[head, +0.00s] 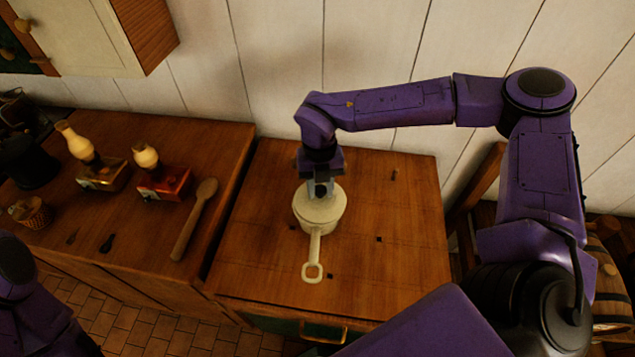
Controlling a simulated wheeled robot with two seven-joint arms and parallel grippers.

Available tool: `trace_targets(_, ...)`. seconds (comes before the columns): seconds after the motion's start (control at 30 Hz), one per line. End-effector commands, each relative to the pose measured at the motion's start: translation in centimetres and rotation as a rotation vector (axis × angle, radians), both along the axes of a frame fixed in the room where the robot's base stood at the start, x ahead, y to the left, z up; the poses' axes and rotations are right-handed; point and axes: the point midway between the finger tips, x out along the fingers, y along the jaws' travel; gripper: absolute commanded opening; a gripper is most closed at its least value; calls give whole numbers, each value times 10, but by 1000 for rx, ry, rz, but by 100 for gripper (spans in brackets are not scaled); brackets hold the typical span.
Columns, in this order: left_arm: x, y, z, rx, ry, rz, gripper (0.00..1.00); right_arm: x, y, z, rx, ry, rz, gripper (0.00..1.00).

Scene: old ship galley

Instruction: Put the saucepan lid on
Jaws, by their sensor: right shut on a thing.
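A cream saucepan (319,227) stands on the right wooden counter (390,250), its long handle with a looped end pointing toward me. My right gripper (320,192) reaches down over the pan from above and is shut on the saucepan lid (334,197), a pale round cover the same colour as the pan. The gripper hides the lid's middle and its knob. The lid is level over the pan's mouth; I cannot tell whether it rests on the rim or hangs just above it. My left gripper is outside the view; only part of that arm shows at lower left.
A wall cabinet (95,35) hangs at upper left. A barrel (610,290) stands at right. The counter around the pan is clear.

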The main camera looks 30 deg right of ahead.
Motion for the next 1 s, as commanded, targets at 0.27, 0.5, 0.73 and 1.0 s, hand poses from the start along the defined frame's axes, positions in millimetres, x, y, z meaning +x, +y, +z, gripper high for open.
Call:
trace_targets(0.27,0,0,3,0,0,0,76,-2,-1,-2,-1,5,-2,1)
trace_targets(0.5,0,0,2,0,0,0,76,-2,-1,-2,-1,4,-2,1)
trace_targets(0.73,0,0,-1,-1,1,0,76,-2,-1,-7,-1,4,-2,1)
trace_targets(1.0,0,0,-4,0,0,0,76,-2,-1,-12,-1,4,-2,1)
